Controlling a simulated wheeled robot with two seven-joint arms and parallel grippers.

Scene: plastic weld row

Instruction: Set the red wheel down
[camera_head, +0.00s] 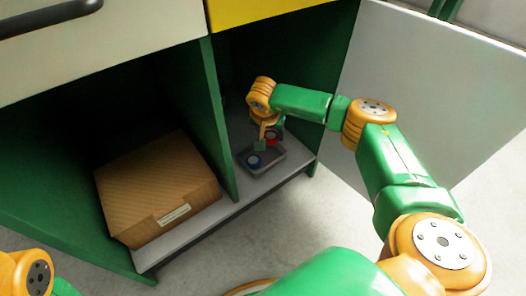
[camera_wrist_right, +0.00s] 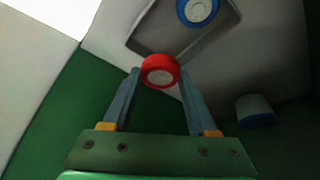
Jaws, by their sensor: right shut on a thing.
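My right gripper (camera_head: 265,143) is inside the right compartment of the green cabinet. It is shut on the red wheel (camera_head: 273,136), which is also between the fingertips in the right wrist view (camera_wrist_right: 160,71). The grey tray (camera_head: 272,166) lies on the compartment floor below the gripper. A blue wheel (camera_head: 253,161) with a pale hub lies in the tray and shows at the top of the wrist view (camera_wrist_right: 197,10). In the wrist view the red wheel appears near the tray's edge; whether it touches anything is unclear. My left gripper is out of view.
A pale open door (camera_head: 430,90) stands at the right. A pale, blue-edged cylinder (camera_wrist_right: 255,111) sits at the right of the wrist view.

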